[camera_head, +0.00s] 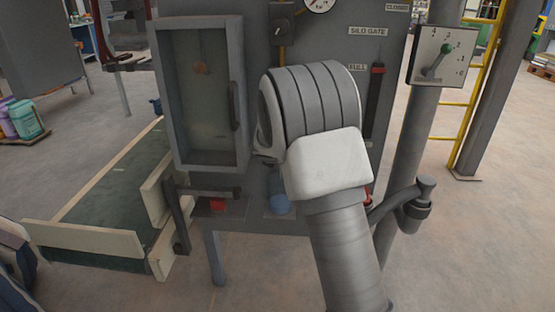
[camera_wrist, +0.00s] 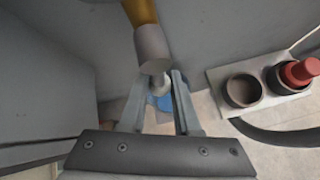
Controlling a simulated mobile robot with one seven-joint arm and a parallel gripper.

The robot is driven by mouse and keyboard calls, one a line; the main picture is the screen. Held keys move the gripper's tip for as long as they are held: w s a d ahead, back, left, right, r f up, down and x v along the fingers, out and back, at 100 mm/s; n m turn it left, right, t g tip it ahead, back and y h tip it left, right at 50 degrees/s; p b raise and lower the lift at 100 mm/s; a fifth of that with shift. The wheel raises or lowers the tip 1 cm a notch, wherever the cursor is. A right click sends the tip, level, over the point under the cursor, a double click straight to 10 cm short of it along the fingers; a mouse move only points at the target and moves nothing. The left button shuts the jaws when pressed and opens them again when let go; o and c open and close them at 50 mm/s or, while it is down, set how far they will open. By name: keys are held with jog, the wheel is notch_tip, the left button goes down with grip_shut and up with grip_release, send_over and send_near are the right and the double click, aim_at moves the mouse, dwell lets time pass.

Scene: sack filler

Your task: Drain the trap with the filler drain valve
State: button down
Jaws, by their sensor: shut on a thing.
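In the wrist view my gripper (camera_wrist: 158,88) has its two fingers on either side of a small pale grey stem (camera_wrist: 161,88), which looks like the drain valve, and is shut on it. The stem sits under a grey cylinder (camera_wrist: 152,50) at the end of a yellow pipe (camera_wrist: 140,10); this looks like the trap. A blue thing (camera_wrist: 160,103) shows below, between the fingers. In the head view my arm covers the gripper and valve.
A windowed door (camera_head: 243,100) is left of my arm. A conveyor (camera_head: 85,225) stands at left. A lever dial (camera_head: 441,57) is on a post at right.

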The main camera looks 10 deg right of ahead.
jog(key=c, duration=0.6)
grip_release()
jog(key=p+v, duration=0.4)
jog(key=v, duration=1.3)
jog(key=shift+s+r, duration=0.1)
jog(key=shift+s, duration=0.1)
